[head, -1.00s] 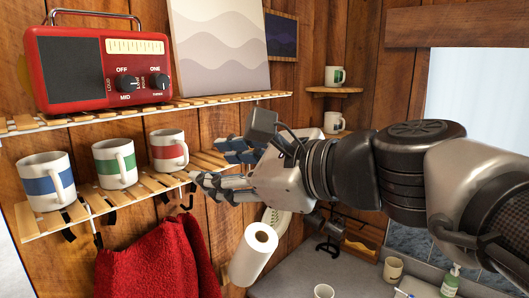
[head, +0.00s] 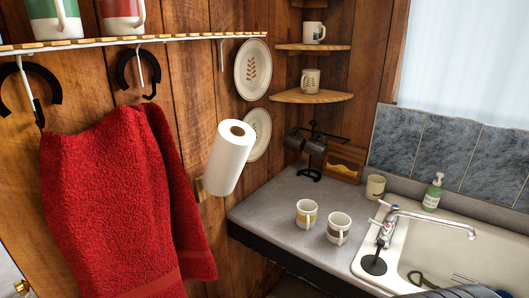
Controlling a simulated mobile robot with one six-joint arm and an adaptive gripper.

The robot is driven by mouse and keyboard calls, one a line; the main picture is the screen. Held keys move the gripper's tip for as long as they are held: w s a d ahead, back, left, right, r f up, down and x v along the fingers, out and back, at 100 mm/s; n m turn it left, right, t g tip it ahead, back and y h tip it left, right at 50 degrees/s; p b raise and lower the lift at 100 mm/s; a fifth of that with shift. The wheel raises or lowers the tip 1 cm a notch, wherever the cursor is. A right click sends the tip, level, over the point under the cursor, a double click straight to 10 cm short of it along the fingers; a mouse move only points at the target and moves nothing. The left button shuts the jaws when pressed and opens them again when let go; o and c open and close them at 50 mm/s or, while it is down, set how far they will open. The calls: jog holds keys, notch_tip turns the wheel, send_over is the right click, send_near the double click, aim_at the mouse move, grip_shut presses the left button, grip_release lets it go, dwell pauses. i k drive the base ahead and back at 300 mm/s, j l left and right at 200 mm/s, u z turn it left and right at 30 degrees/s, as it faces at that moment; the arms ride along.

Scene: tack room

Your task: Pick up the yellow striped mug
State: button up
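A white mug with a yellow band (head: 306,214) stands upright on the grey counter (head: 265,208), left of the sink. Close to its right and a little nearer stands a white mug with a brownish band (head: 339,228). My gripper is not in view; only a dark piece at the bottom right edge may be part of my arm.
A tap (head: 388,228) and white sink (head: 360,268) lie right of the mugs. A beige mug (head: 375,187), green soap bottle (head: 433,192) and black mug stand (head: 314,155) are behind. A paper roll (head: 230,158) and red towel (head: 120,200) hang left.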

aim_at(306, 209)
jog(key=i+l+u, duration=1)
jog(key=i+l, duration=0.05)
jog(key=l, duration=0.05)
